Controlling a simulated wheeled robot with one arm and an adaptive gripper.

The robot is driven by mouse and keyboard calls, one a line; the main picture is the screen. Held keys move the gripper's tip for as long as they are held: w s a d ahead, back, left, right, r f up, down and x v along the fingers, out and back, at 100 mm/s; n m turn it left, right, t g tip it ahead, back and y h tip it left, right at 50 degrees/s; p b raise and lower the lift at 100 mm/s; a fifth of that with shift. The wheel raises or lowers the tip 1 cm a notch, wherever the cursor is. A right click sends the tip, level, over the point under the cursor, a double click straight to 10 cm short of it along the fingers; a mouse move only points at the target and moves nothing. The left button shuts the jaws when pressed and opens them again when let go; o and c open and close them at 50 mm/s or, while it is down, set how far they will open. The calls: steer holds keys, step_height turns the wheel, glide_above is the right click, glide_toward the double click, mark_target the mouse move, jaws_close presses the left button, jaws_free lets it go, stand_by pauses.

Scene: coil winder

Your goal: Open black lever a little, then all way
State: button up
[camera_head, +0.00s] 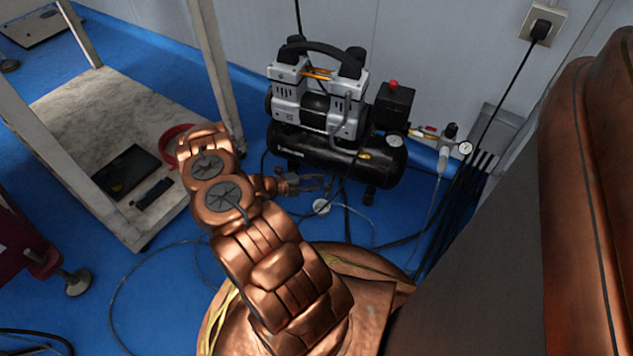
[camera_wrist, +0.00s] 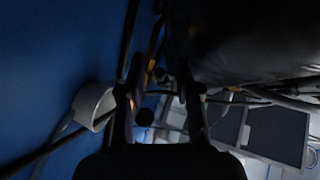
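My gripper (camera_head: 312,183) reaches in low at the front of the air compressor (camera_head: 318,100), just below its black tank (camera_head: 330,155). In the wrist view my gripper (camera_wrist: 160,78) has its two dark fingers apart, with a clear gap between them. Small dark fittings (camera_wrist: 160,74) show in that gap, near the fingertips. One of them may be the black lever, but the picture is too dark to tell. I cannot see any contact with the fingers. The tank's dark underside (camera_wrist: 245,40) fills the upper right of the wrist view.
A white round piece (camera_head: 321,206) lies on the blue floor by the gripper; it also shows in the wrist view (camera_wrist: 93,108). Hoses and cables run around the compressor. A pressure gauge (camera_head: 465,147) stands at right. A frame with a stone-like shelf (camera_head: 85,110) is at left.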

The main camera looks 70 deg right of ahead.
jaws_close()
steer(key=shift+r+p, duration=0.1)
steer(key=shift+p, duration=0.3)
steer(key=shift+a+r+n+t+h+p, duration=0.2)
steer(key=shift+n+t+h+p, duration=0.2)
steer(key=shift+p, duration=0.6)
steer(key=n+t+h+p, duration=0.1)
steer(key=p, duration=0.2)
steer(key=n+t+p, duration=0.1)
steer(key=p, duration=0.2)
steer(key=shift+s+a+h, duration=0.15)
steer(key=shift+a+h, duration=0.25)
steer(key=t+p, duration=0.1)
steer(key=n+p, duration=0.1)
steer(key=shift+s+a+n+t+h+p, duration=0.2)
steer(key=shift+n+t+h+p, duration=0.1)
steer(key=shift+t+h+p, duration=0.1)
steer(key=shift+a+f+n+t, duration=0.15)
steer(key=shift+f+n+t, duration=0.15)
steer(key=shift+n+t, duration=0.25)
steer(key=shift+o, duration=0.9)
jaws_free()
